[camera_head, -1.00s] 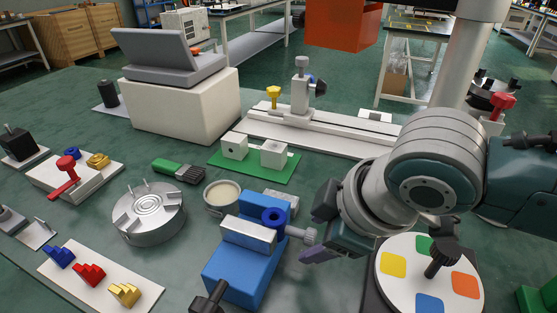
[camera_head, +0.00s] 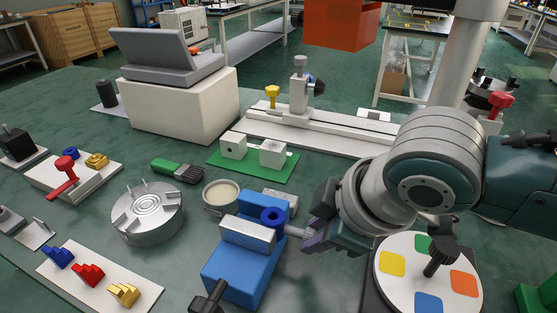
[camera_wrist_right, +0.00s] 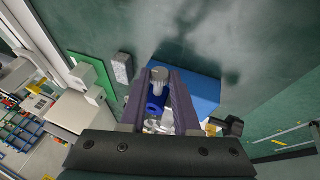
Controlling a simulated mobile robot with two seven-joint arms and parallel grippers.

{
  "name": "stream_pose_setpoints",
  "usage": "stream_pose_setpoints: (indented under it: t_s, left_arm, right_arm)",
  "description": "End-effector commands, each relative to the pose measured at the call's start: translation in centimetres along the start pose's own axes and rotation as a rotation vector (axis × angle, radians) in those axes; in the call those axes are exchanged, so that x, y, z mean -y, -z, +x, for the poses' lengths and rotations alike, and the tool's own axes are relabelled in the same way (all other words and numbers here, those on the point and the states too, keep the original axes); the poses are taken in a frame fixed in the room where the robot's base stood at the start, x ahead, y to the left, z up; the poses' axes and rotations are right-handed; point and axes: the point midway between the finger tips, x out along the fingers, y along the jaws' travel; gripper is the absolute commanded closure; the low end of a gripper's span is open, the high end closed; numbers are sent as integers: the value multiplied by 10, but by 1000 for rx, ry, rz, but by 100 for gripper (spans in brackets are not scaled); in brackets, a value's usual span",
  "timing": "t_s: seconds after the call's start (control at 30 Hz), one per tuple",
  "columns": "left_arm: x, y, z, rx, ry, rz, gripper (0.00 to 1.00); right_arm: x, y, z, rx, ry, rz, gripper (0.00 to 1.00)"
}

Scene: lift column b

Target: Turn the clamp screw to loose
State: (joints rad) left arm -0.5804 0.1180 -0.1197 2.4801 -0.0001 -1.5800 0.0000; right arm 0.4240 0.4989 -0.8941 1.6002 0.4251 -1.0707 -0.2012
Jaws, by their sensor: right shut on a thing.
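A blue clamp block (camera_head: 245,268) with a grey metal top stands on the bench at lower centre, with a dark blue ring (camera_head: 273,216) at its upper right. The grey clamp screw (camera_head: 294,231) sticks out of its right side. My right gripper (camera_head: 316,234) is shut on the screw's knob from the right, and its fingers hide most of the knob in the head view. In the right wrist view the grey knob (camera_wrist_right: 158,80) sits between the two purple fingers, with the blue block behind. My left gripper is not in view.
A round disc with coloured patches (camera_head: 428,279) and a black knob lies close below my right arm. A cup (camera_head: 221,193) stands left of the clamp, and a green plate (camera_head: 250,167) with white blocks behind it. A dark handle (camera_head: 208,299) is at the block's front.

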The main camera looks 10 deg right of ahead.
Motion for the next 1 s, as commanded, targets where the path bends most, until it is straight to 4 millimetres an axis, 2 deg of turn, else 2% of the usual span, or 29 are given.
stream_pose_setpoints:
  t_s: [0.27, 0.57, 0.77, 1.0]
  left_arm:
    - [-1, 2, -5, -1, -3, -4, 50]
    - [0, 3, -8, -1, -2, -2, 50]
    - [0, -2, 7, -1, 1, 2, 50]
    - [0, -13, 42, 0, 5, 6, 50]
  right_arm:
    - [3, 1, -1, -1, -66, -29, 100]
    - [10, 0, 2, -1, -274, -114, 100]
    - [16, -3, 8, -1, -449, -185, 100]
    - [20, -6, 15, -1, -660, -272, 100]
